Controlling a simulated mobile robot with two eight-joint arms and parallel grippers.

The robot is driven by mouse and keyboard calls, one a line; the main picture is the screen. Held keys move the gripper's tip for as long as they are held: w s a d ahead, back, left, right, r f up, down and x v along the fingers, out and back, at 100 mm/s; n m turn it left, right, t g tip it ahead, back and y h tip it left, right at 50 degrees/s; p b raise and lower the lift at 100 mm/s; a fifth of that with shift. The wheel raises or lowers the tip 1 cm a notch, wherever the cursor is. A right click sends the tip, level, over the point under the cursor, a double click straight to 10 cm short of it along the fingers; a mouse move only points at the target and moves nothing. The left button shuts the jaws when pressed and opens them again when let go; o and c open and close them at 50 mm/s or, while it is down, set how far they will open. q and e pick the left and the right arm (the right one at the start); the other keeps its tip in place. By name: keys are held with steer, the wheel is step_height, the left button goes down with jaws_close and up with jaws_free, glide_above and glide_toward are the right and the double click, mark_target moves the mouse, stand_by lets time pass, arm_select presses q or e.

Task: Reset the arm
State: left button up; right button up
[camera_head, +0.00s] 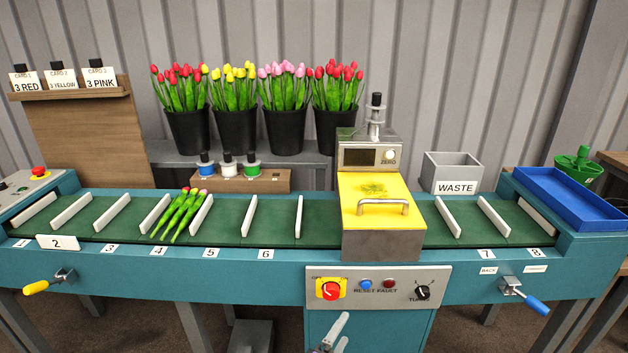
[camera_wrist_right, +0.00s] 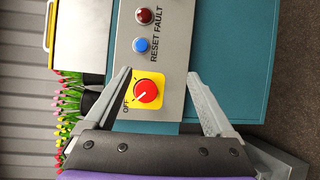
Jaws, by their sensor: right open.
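My right gripper (camera_head: 331,336) shows at the bottom centre of the head view, in front of the machine's control panel (camera_head: 349,310). It is open and empty. In the right wrist view the two fingers of the right gripper (camera_wrist_right: 163,88) are spread apart, with the red knob (camera_wrist_right: 146,92) on its yellow plate seen between them. The blue reset button (camera_wrist_right: 141,45) and a dark red fault button (camera_wrist_right: 143,16) show above the fingers. The left gripper is not in view.
A yellow-lidded machine (camera_head: 372,195) stands mid-belt. Buckets of tulips, a waste bin (camera_head: 452,172) and a blue tray (camera_head: 570,197) are behind and right. A yellow-handled crank (camera_head: 48,282) juts out at left.

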steer(key=s+d+m+g+y, duration=0.2)
steer(key=s+d+m+g, duration=0.55)
steer(key=s+d, duration=0.6)
steer(key=s+a+f+m+g+y, duration=0.1)
steer(key=s+m+y, duration=0.2)
steer(key=s, duration=0.5)
steer(key=s+a+m+g+y, duration=0.1)
steer(key=s+m+g+y, duration=0.15)
steer(key=s, duration=0.65)
arm_select(q)
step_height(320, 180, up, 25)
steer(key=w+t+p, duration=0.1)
steer(key=p, duration=2)
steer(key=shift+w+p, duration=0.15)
steer(key=shift+p, duration=0.2)
arm_select(e)
step_height(320, 180, up, 24)
steer(key=w+t, duration=0.1)
steer(key=w, duration=0.1)
steer(key=shift+a+r+t, duration=0.15)
steer(key=shift+r+t, duration=0.05)
steer(key=shift+t, duration=0.2)
